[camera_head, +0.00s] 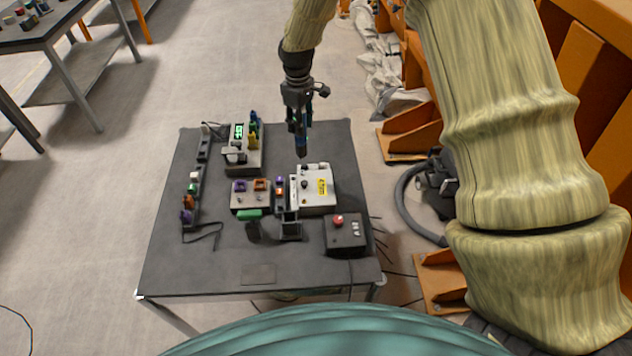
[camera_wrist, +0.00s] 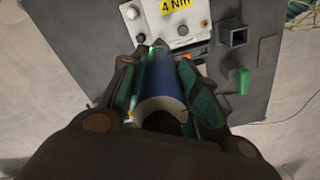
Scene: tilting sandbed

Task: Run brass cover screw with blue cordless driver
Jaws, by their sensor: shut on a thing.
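The blue cordless driver (camera_wrist: 162,75) is upright in my gripper (camera_wrist: 158,95), which is shut around its body in the wrist view. In the head view my gripper (camera_head: 298,100) holds the driver (camera_head: 301,140) tip-down above the back part of the grey-white box (camera_head: 318,200) with the yellow label. In the wrist view that box (camera_wrist: 195,35) lies just past the driver, its label reading "4 Nm". Small round knobs or screw heads show on its top. The brass cover screw is too small to tell apart, and the driver's tip is hidden in the wrist view.
The dark table (camera_head: 205,270) carries a grey block (camera_head: 250,207) with purple and orange parts, a unit with a green display (camera_head: 239,131), a square dark holder (camera_head: 290,228) and a dark box with a red button (camera_head: 338,222).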

